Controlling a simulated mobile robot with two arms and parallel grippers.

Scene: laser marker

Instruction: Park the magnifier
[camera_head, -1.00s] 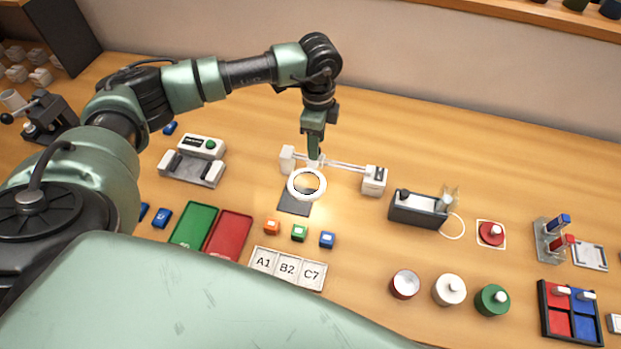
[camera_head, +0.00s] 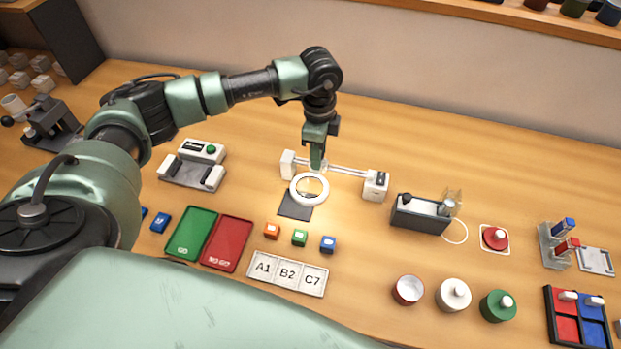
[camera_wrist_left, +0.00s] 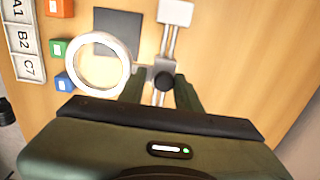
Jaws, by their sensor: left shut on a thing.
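The magnifier (camera_head: 297,190) is a white ring lens on a carriage that rides a twin rail (camera_head: 345,170) between two white end blocks. The ring hangs over the back part of a dark square pad (camera_head: 290,211). My left gripper (camera_head: 317,163) points down at the carriage, nearer the left end block (camera_head: 288,163) than the right one (camera_head: 376,185). My right gripper is not in view.
Orange, green and blue cubes (camera_head: 300,238) stand in front of the pad, with the A1, B2, C7 plate (camera_head: 288,272) nearer me. Green and red trays (camera_head: 228,243) lie left. A black box (camera_head: 420,213) stands right of the rail.

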